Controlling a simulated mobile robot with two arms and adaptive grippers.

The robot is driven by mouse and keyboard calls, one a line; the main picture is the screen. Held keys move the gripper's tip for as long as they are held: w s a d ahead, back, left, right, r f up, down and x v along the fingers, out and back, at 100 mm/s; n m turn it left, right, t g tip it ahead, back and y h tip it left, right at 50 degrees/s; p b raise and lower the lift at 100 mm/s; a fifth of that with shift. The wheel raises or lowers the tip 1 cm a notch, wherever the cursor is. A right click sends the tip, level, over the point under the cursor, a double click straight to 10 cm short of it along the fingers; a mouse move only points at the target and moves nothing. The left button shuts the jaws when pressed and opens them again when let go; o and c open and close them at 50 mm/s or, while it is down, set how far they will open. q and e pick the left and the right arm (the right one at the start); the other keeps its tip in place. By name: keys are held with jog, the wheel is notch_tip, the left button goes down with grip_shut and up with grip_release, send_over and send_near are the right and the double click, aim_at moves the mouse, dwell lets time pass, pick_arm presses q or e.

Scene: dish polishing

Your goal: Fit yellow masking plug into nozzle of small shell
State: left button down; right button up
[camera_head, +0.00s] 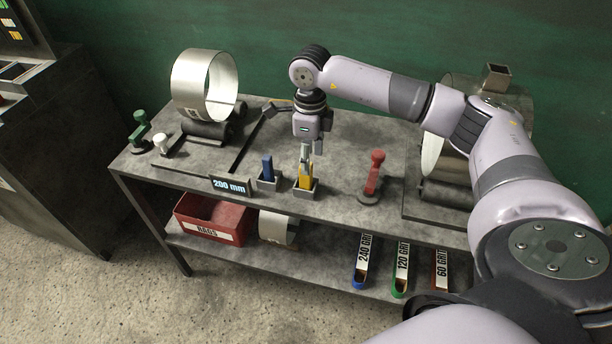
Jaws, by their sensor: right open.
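The yellow masking plug (306,177) stands upright in a small grey holder (304,192) near the table's front edge. My right gripper (306,160) points down right at the top of the yellow plug, its jaws open; whether its fingers touch the plug I cannot tell. The smaller silver shell (181,88) rests on dark rollers at the back left of the table. I cannot make out a nozzle on it. My left gripper is not in view.
A blue plug (268,167) stands in a holder just left of the yellow one. A red-handled tool (375,175) stands to the right, and a green one (141,127) at the left. A larger shell (432,153) is partly behind my arm. The lower shelf holds a red bin (212,234).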

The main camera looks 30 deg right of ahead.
aim_at(306, 178)
jog(key=f, duration=0.3)
jog(key=f+p, duration=0.1)
jog(key=shift+w+a+f, duration=0.25)
jog(key=shift+w+a, duration=0.05)
grip_shut()
dwell(0.3)
